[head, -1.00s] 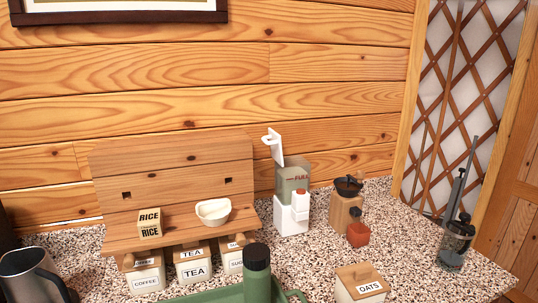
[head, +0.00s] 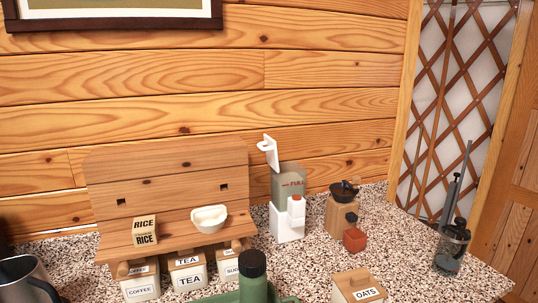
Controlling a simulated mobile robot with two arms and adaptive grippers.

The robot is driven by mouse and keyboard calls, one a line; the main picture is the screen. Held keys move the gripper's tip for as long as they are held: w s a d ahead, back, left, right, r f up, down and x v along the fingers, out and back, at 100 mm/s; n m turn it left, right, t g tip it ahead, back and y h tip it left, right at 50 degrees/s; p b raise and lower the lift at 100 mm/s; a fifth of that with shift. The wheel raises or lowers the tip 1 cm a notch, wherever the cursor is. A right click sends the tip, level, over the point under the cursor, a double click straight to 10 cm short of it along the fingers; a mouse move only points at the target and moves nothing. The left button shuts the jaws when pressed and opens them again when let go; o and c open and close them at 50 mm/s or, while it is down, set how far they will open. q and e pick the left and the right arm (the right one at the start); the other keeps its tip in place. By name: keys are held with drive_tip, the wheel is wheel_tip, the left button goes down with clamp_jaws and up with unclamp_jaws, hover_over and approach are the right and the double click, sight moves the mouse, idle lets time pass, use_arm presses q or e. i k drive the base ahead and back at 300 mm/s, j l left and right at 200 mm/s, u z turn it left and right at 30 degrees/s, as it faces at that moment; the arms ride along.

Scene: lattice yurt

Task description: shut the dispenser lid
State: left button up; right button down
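The dispenser (head: 287,222) stands on the speckled counter near the wooden wall. It has a white base and a translucent grey-green container (head: 286,182) marked "FULL". Its white lid (head: 268,151) is open, standing tilted up above the container's back left side. A small white bottle with a red cap stands right in front of it and hides part of its front. Neither of my grippers is in the head view.
A wooden shelf (head: 170,231) holds a rice box (head: 144,231) and a white bowl (head: 209,218), with labelled canisters below. A coffee grinder (head: 340,212), red jar (head: 355,240), oats box (head: 356,288), green bottle (head: 253,279) and French press (head: 452,249) stand around. Bare counter lies right of the oats box.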

sight(270, 148)
drive_tip(key=l+u, duration=1)
drive_tip(key=u, duration=0.15)
